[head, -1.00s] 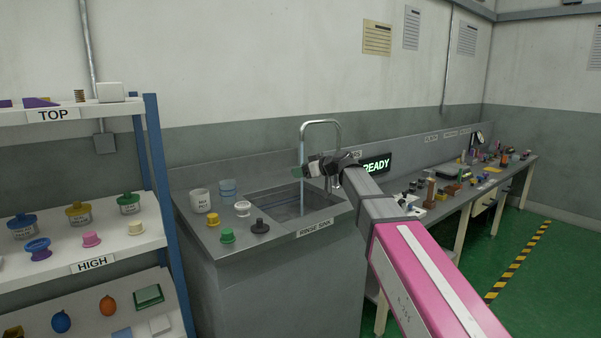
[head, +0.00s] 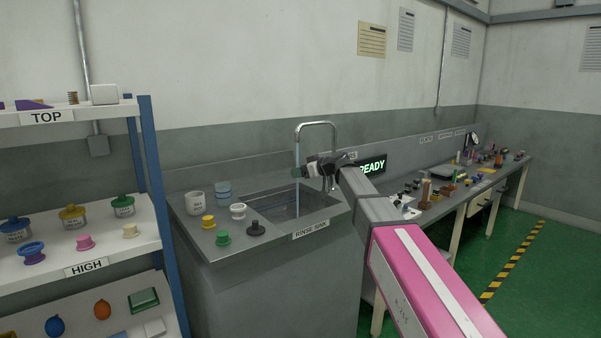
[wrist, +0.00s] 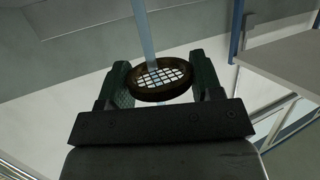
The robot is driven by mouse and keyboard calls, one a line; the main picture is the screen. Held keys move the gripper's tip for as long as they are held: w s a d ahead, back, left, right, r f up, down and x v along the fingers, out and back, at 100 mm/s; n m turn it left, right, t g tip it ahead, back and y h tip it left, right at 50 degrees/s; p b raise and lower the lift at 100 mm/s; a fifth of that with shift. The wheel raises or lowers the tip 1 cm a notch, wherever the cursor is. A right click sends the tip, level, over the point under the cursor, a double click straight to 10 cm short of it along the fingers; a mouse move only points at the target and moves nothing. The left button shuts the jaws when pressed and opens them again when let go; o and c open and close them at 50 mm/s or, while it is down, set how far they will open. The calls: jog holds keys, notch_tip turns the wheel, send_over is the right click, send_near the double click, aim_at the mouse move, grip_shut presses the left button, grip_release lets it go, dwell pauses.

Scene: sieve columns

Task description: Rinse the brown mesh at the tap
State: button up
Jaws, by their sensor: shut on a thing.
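My gripper (wrist: 162,85) is shut on the brown mesh (wrist: 136,90), a round brown ring with a pale grid across it, held between two dark green fingers in the wrist view. A pale blue stream of water comes down onto the mesh there. In the head view my gripper (head: 303,172) is at the tap (head: 317,125), a curved metal spout over the sink (head: 265,203). The water stream (head: 297,155) runs down beside the fingertips. The mesh is too small to make out in the head view.
A shelf rack (head: 150,180) is at left. A READY sign (head: 372,165) stands behind my arm.

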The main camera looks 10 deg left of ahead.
jog(key=shift+d, duration=0.15)
jog(key=shift+d, duration=0.45)
jog(key=shift+a, duration=0.2)
jog(key=shift+a, duration=0.4)
jog(key=shift+d, duration=0.25)
dwell(0.4)
jog(key=shift+d, duration=0.35)
jog(key=shift+s, duration=0.1)
